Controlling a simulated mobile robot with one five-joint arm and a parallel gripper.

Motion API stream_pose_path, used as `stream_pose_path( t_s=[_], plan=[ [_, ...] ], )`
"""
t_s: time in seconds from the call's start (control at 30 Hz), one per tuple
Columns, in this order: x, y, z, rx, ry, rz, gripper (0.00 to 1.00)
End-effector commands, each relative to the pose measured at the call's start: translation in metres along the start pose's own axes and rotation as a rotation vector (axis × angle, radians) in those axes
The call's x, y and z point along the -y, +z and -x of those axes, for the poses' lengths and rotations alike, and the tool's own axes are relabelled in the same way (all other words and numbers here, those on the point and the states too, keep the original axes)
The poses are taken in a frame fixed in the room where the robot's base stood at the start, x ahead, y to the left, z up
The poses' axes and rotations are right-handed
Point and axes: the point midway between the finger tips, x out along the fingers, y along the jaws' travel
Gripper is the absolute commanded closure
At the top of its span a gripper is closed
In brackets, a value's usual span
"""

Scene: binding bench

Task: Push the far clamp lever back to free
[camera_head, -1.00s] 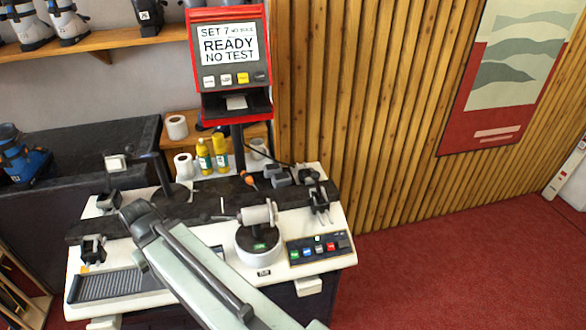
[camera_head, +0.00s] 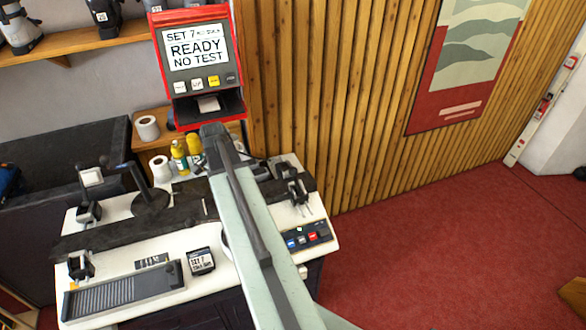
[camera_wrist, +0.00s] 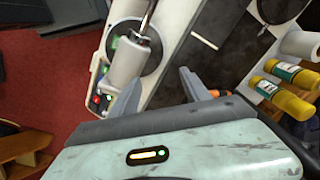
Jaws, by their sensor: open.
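The bench (camera_head: 230,275) has black clamps with levers. One clamp (camera_head: 88,212) stands at the back left, with a raised lever and a pale plate beside it. A second clamp (camera_head: 80,266) stands at the front left, and a third (camera_head: 292,187) at the back right. I cannot tell for sure which is the far one. My gripper (camera_wrist: 158,88) is open and empty in the wrist view, over the bench near the grey roller (camera_wrist: 127,62); no clamp lever shows between its fingers. In the head view my arm hides the fingers and the roller.
A red tester (camera_head: 197,65) reading "READY NO TEST" stands behind the bench. Yellow bottles (camera_head: 180,157) and white rolls (camera_head: 160,168) stand at the back. A button panel (camera_head: 305,238) is at the bench's right.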

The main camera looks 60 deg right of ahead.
Motion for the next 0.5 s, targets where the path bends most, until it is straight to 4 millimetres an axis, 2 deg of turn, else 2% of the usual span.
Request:
stream_pose_path(
  t_s=[0.03,0.1,0.2,0.33,0.5],
  plan=[
    [-0.025,-0.054,0.009,-0.008,-0.001,-0.196,0.45],
    [-0.062,-0.108,0.014,-0.018,-0.004,-0.445,0.45],
    [-0.11,-0.164,0.02,-0.031,-0.01,-0.72,0.45],
    [-0.148,-0.198,0.023,-0.04,-0.016,-0.915,0.45],
    [-0.158,-0.206,0.023,-0.042,-0.018,-0.967,0.45]
  ],
)
